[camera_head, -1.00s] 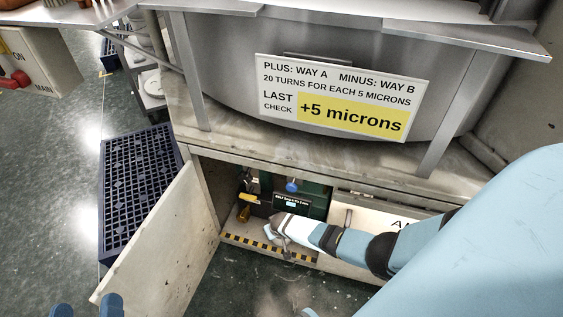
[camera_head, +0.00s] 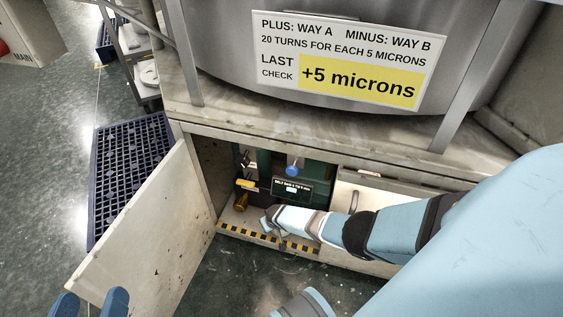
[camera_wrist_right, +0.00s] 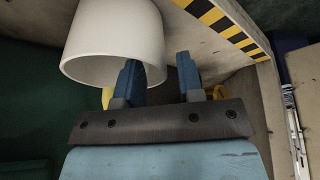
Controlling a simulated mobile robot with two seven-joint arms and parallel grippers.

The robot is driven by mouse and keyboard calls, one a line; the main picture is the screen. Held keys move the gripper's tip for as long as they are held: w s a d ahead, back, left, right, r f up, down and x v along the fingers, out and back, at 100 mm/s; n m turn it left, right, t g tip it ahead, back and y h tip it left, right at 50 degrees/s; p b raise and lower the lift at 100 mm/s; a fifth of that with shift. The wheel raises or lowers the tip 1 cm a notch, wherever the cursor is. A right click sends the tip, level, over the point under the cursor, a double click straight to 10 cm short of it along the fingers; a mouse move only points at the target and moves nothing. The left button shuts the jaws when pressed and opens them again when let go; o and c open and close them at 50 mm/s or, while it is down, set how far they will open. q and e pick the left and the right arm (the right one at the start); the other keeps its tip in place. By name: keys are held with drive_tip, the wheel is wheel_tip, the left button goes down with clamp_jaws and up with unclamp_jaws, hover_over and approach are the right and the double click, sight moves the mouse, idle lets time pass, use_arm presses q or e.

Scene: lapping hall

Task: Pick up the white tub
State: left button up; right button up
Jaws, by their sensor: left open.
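The white tub (camera_wrist_right: 112,45) shows in the right wrist view at the upper left, its open mouth and rim facing the camera. My right gripper (camera_wrist_right: 158,58) is open, with a gap between its blue fingers. One finger overlaps the tub's mouth and the other is past its right edge, so the tub's near wall seems to lie between them. Contact cannot be told. In the head view my right arm reaches into the low cupboard, and I cannot make out the tub there. My left gripper (camera_head: 91,297) is open and empty at the lower left.
The open cupboard door (camera_head: 145,235) swings out at the left. A black-and-yellow striped edge (camera_head: 262,239) runs along the cupboard floor. A yellow-handled item (camera_head: 246,184) and a dark labelled box (camera_head: 292,188) are inside. A blue grated platform (camera_head: 125,170) lies left of the door.

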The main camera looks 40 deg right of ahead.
clamp_jaws()
drive_tip(key=shift+r, duration=0.1)
